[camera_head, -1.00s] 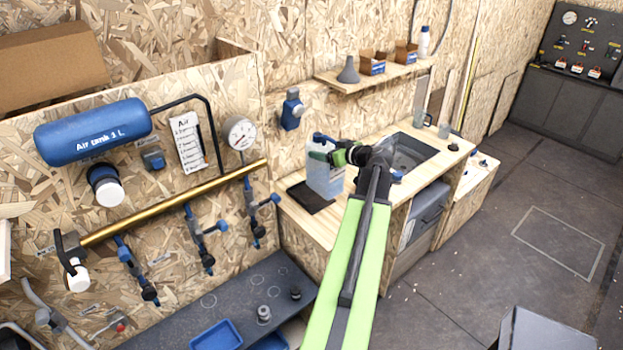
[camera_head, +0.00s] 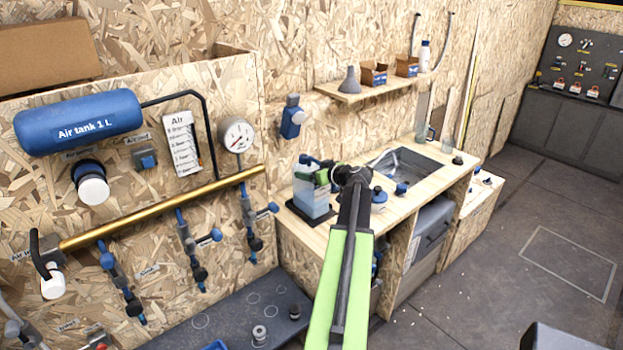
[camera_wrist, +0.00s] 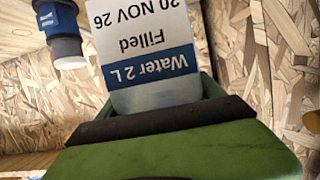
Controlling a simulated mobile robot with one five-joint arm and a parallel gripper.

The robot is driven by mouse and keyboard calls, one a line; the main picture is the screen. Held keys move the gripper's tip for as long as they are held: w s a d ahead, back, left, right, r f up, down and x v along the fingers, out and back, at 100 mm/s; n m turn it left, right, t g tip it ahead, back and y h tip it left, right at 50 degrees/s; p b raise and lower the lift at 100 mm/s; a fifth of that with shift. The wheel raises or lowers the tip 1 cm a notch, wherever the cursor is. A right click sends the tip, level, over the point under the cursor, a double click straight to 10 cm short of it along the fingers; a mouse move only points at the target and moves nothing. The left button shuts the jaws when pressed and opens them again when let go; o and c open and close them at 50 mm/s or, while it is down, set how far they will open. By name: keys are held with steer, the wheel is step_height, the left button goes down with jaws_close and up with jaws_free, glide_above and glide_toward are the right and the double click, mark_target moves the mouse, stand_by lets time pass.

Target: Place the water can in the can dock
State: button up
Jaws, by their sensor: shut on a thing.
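The water can (camera_head: 311,198) is a pale blue translucent jug with a blue cap. It stands upright at the left end of the wooden counter, at the black can dock (camera_head: 298,213). I cannot tell whether its base rests fully in the dock. My gripper (camera_head: 325,176) is shut on the can near its top, reaching from the right. In the wrist view the can's label (camera_wrist: 150,50) appears upside down and reads "Water 2 L", "Filled", "20 NOV 26". My green gripper part (camera_wrist: 175,150) fills the bottom of that view.
A sink (camera_head: 405,168) is set in the counter to the right, with blue knobs near it. A blue wall fitting (camera_head: 292,118) is above the can. A shelf (camera_head: 370,91) holds a grey funnel and small boxes. A dark bench (camera_head: 235,308) stands lower left.

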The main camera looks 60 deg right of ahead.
steer(key=shift+r, duration=0.15)
steer(key=o, duration=2.1)
steer(key=shift+a, duration=0.1)
steer(key=shift+s+a+r, duration=0.1)
steer(key=shift+s+r, duration=0.1)
steer(key=shift+s, duration=0.05)
steer(key=p+v, duration=0.4)
steer(key=v, duration=0.7)
steer(key=shift+s, duration=0.15)
